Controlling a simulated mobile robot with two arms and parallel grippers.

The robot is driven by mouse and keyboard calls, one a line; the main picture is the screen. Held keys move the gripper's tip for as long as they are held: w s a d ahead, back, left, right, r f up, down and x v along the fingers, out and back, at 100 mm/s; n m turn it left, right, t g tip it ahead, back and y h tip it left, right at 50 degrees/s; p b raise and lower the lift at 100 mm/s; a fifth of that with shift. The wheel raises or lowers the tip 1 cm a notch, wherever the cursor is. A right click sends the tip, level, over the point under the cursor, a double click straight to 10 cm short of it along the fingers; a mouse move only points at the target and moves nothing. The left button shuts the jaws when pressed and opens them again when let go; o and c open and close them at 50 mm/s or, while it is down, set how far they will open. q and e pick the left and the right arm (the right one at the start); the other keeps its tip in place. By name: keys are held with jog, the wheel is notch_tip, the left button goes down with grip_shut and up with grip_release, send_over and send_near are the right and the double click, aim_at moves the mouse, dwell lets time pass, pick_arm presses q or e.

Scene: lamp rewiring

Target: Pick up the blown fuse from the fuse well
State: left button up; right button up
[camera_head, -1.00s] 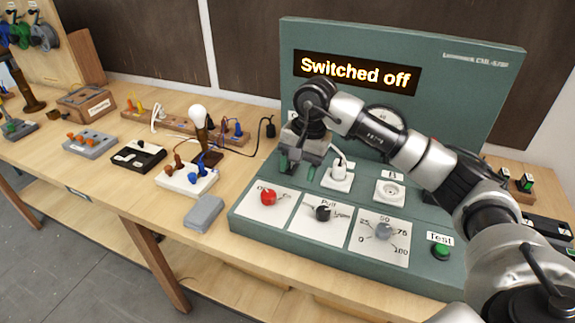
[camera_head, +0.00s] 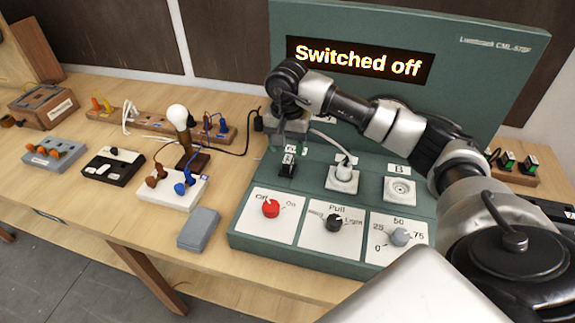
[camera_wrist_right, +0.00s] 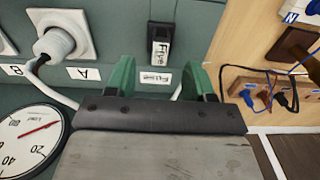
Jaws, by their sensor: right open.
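In the head view the fuse (camera_head: 288,164) shows just below my right gripper (camera_head: 289,146). In the right wrist view my right gripper (camera_wrist_right: 160,68) is open, with its two green fingers apart and nothing between them. The fuse lies ahead of the gap between the fingers, apart from them. A white "Fuse" label is beside the well. My left gripper is not in view.
A white plug (camera_head: 345,170) with its cable stands in socket A, right of the fuse; socket B (camera_head: 399,190) is empty. A round dial (camera_wrist_right: 27,139) is near the gripper. The red knob (camera_head: 270,208) is at the console front. A lamp (camera_head: 179,118) stands to the left.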

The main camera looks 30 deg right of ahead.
aim_at(288, 159)
jog(key=shift+f, duration=0.35)
jog(key=f+p, duration=0.1)
jog(key=f, duration=0.1)
jog(key=f+p, duration=0.1)
jog(key=f, duration=0.2)
jog(key=shift+w+d, duration=0.15)
jog(key=shift+d, duration=0.05)
jog(key=shift+f, duration=0.1)
jog(key=shift+c, duration=0.4)
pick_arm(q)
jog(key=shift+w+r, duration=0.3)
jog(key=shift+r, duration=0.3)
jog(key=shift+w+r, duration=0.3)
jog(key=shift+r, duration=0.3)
pick_arm(e)
grip_shut()
